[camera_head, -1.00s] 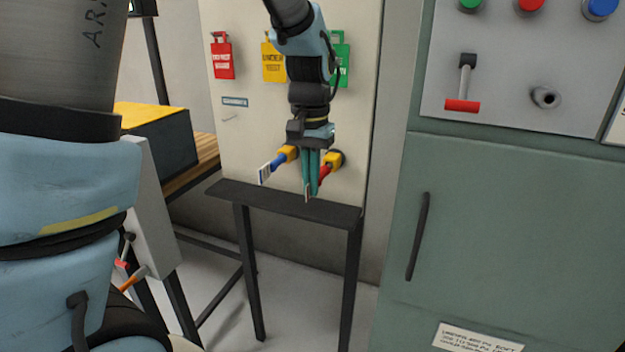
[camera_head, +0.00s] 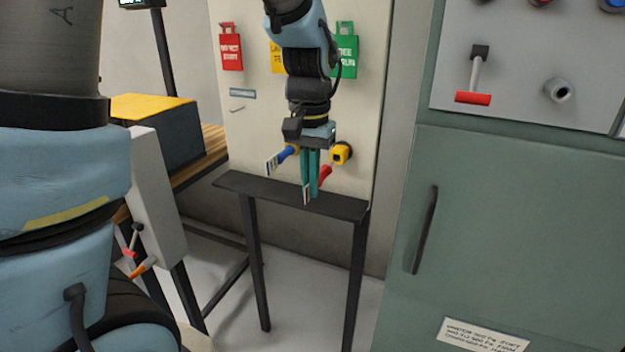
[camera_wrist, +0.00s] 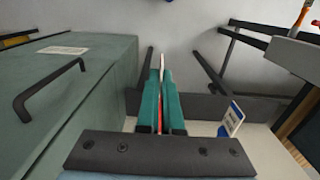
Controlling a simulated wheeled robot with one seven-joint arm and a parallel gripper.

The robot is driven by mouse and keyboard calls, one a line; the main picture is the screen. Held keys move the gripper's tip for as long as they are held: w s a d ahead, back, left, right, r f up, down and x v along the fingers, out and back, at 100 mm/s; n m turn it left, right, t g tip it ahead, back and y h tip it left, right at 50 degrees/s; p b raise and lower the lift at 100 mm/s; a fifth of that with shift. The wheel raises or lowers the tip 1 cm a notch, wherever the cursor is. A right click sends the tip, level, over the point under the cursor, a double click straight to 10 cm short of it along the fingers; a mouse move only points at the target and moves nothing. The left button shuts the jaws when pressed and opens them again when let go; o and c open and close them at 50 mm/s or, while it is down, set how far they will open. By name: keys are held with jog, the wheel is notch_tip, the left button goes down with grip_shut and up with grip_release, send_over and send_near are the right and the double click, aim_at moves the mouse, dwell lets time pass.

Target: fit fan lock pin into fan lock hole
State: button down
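My gripper (camera_head: 309,198) points down in front of the cream board, above the dark narrow shelf. Its two teal fingers are close together on a thin red-handled pin with a tag (camera_head: 325,175); a red strip shows between them in the wrist view (camera_wrist: 160,118). The red part lies close to a yellow holder (camera_head: 341,153) with a dark opening; the fingers hide part of it. A blue-handled pin (camera_head: 277,160) with a white tag sits in another yellow holder to the left. A round metal socket with a hole (camera_head: 559,90) is on the grey control panel at right. No label names the fan lock.
The dark shelf (camera_head: 235,184) stands below my gripper. A green cabinet (camera_head: 490,240) with a dark handle is at right, with a red-ended lever (camera_head: 473,97) above it. Red and green tags (camera_head: 346,52) hang on the board. A yellow-topped box (camera_head: 155,108) is at left.

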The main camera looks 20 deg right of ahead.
jog(key=shift+s+a, duration=0.2)
dwell(0.3)
jog(key=shift+s+a, duration=1.3)
jog(key=shift+s, duration=0.1)
